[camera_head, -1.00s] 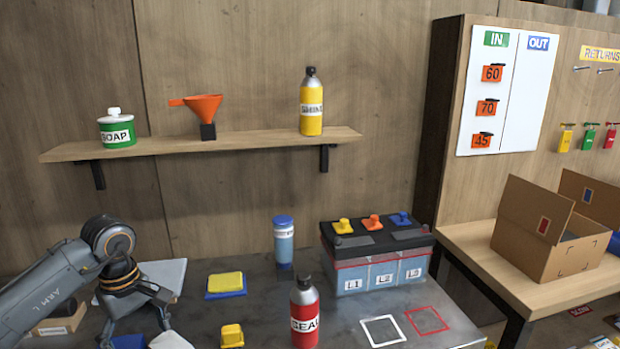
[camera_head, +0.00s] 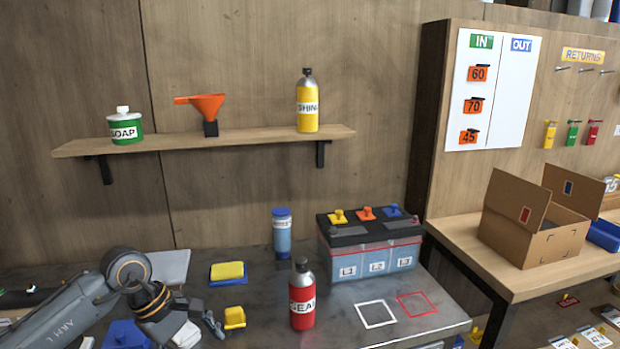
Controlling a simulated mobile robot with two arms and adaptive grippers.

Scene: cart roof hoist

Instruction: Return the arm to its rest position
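My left arm (camera_head: 75,308) comes in from the lower left over the workbench. Its gripper (camera_head: 185,328) is low over the left part of the bench, beside a small yellow block (camera_head: 235,317). A grey finger splays out to the right of the palm, and the gripper looks open with nothing seen in it. The other finger is mostly hidden or cut off at the lower edge. My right gripper is not in view.
The bench (camera_head: 345,290) holds a red bottle (camera_head: 302,300), a blue bottle (camera_head: 282,233), a battery-like box (camera_head: 375,262) and a yellow-and-blue sponge (camera_head: 227,271). A shelf (camera_head: 250,138) hangs above. A cardboard box (camera_head: 530,240) stands at right.

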